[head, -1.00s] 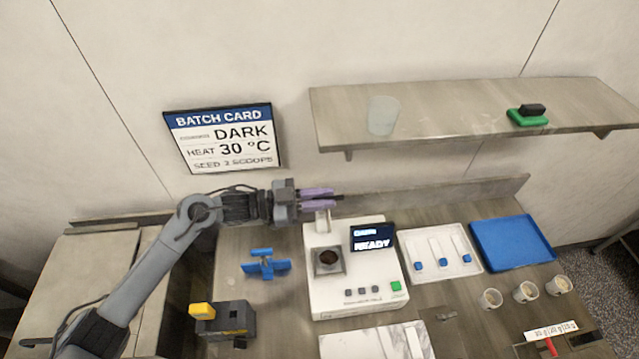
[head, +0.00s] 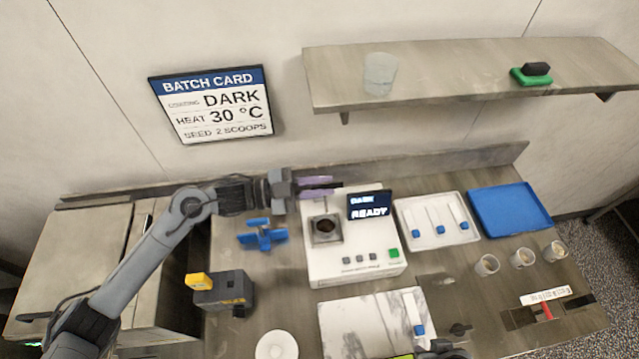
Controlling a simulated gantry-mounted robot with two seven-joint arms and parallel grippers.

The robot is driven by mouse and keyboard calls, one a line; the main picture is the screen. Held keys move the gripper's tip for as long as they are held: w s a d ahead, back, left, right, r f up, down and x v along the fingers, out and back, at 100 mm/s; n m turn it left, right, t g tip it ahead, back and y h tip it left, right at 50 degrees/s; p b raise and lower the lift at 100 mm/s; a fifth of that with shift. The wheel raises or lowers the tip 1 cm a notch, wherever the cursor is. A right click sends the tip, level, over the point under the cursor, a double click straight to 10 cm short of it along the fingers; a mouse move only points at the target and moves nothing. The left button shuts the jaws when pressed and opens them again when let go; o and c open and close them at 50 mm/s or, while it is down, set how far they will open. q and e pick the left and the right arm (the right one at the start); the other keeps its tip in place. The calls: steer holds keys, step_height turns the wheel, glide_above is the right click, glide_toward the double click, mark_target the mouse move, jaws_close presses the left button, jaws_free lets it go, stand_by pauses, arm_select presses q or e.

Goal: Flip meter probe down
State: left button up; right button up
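The meter (head: 355,262) is a white boxy machine with a dark screen (head: 370,206) that reads READY. A square metal well (head: 326,229) with dark contents is in its top. My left gripper (head: 320,188), with purple fingers, is at the meter's back left edge, above and behind the well. Its fingers point right, with a narrow gap between them. A thin dark shape shows by the fingertips; I cannot tell if it is the probe or whether the fingers hold it. The probe is not clearly visible.
A white tray with blue-ended tools (head: 437,241) and a blue tray (head: 510,232) stand right of the meter. A blue part (head: 262,235) and a dark box with a yellow top (head: 222,293) stand left. A shelf (head: 440,70) overhangs the back.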

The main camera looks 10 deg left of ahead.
arm_select(q)
steer(key=o, duration=0.4)
steer(key=shift+s+f, duration=0.1)
arm_select(e)
steer(key=shift+s, duration=0.1)
steer(key=shift+d, duration=0.15)
arm_select(q)
steer(key=shift+a, duration=0.1)
arm_select(e)
steer(key=shift+f+b, duration=0.9)
arm_select(q)
steer(key=shift+v, duration=5.25)
